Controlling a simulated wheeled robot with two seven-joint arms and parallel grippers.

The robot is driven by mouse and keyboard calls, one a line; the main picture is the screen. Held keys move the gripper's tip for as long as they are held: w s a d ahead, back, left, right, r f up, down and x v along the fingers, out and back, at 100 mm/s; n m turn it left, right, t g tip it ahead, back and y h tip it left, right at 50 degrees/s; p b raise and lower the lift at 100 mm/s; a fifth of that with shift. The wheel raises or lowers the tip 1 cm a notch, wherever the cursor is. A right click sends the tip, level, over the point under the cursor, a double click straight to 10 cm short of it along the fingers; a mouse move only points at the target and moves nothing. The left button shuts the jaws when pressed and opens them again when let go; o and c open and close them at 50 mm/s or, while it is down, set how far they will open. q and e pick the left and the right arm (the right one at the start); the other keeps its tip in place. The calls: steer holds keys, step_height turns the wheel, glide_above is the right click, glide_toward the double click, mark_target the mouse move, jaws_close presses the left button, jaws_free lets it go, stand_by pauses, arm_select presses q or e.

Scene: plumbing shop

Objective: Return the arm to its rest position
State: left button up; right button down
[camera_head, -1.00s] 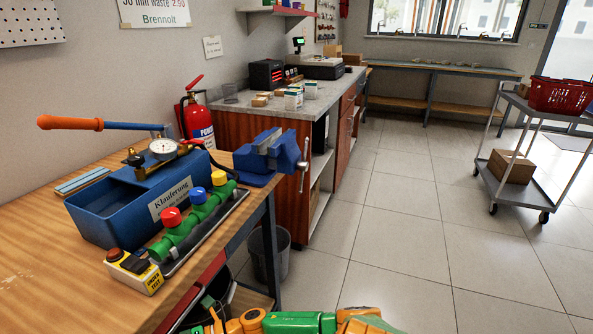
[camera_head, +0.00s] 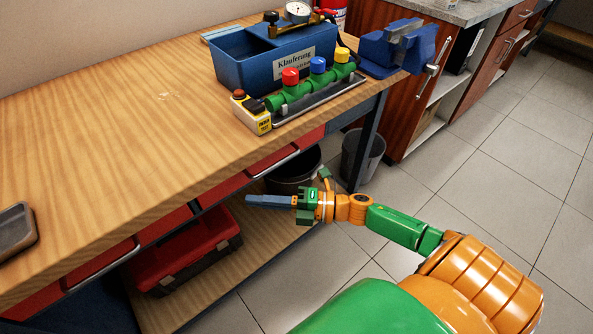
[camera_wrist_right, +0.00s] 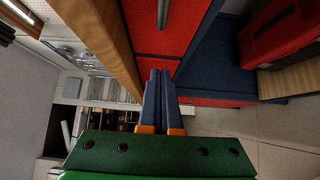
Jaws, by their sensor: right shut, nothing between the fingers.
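My right arm, green and orange, comes in from the lower right in the head view. Its gripper (camera_head: 250,200) points left, in front of the workbench's drawers and below the bench top's edge. The blue fingers lie together, shut, with nothing between them. In the right wrist view the same gripper (camera_wrist_right: 160,75) shows its two blue fingers side by side, pointing towards the red drawer fronts (camera_wrist_right: 160,30). My left gripper is not in view.
The wooden workbench (camera_head: 110,130) carries a blue box (camera_head: 237,68), a row of green valves with coloured caps (camera_head: 318,82) and a blue vise (camera_head: 398,48). A red toolbox (camera_head: 188,252) sits on the lower shelf. A grey bin (camera_head: 362,160) stands by the bench leg. Floor at right is clear.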

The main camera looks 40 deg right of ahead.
steer(key=v, duration=0.7)
steer(key=d+f+m+t+h+p, duration=0.1)
steer(key=d+f+m+h+p, duration=0.55)
steer(key=f+m+h, duration=0.65)
steer(key=s+f+m+g+h+p, duration=0.1)
steer(key=s+f+m+g+p, duration=0.1)
steer(key=s+f+m+g, duration=0.65)
steer(key=s+a+f+m+g, duration=0.1)
steer(key=s+a+f+m, duration=0.1)
steer(key=s, duration=0.6)
steer(key=s+a+f+m+g+p, duration=0.1)
steer(key=s+a+f+m+g, duration=0.1)
steer(key=s+a+f, duration=0.3)
steer(key=s, duration=0.4)
steer(key=shift+s+a, duration=0.3)
